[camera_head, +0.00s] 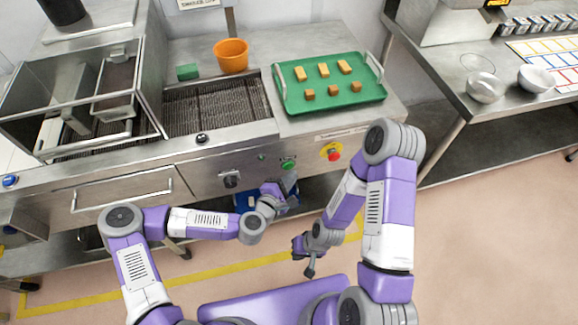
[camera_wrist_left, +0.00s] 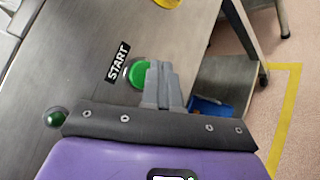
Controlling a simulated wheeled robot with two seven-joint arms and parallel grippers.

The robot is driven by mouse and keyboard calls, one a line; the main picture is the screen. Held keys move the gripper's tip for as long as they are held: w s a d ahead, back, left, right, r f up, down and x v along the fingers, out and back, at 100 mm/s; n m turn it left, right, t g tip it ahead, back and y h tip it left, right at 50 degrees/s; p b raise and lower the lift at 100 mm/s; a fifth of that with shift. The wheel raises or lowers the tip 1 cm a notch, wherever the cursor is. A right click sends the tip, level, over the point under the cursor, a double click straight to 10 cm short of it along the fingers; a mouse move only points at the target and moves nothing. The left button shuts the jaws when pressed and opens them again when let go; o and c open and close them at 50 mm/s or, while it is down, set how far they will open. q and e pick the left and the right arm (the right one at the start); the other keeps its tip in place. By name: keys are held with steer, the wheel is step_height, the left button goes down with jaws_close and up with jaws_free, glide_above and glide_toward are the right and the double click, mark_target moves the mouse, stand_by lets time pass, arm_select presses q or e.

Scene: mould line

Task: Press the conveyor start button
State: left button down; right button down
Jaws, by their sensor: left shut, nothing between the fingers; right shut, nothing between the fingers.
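The green start button (camera_head: 288,164) is on the front panel of the conveyor, left of a red button on a yellow plate. In the left wrist view the green button (camera_wrist_left: 139,74) sits beside a black START label (camera_wrist_left: 118,62). My left gripper (camera_head: 291,180) is shut and empty, just below the button in the head view. In the left wrist view its closed fingers (camera_wrist_left: 160,75) cover the button's right edge; I cannot tell whether they touch it. My right gripper (camera_head: 309,270) is shut and empty, low over the floor, away from the panel.
A red stop button (camera_head: 333,154) on yellow is to the right. A small green lamp (camera_head: 262,157) and a dark rotary switch (camera_head: 231,179) are to the left. A green tray (camera_head: 300,109) with several yellow and brown blocks and an orange cup (camera_head: 231,56) stand above.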

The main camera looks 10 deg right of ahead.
arm_select(q)
steer(key=shift+w, duration=0.1)
steer(key=shift+w, duration=0.35)
steer(key=shift+w, duration=0.45)
stand_by(0.8)
stand_by(0.3)
steer(key=shift+s, duration=0.85)
steer(key=s, duration=0.5)
steer(key=shift+p, duration=0.35)
stand_by(0.4)
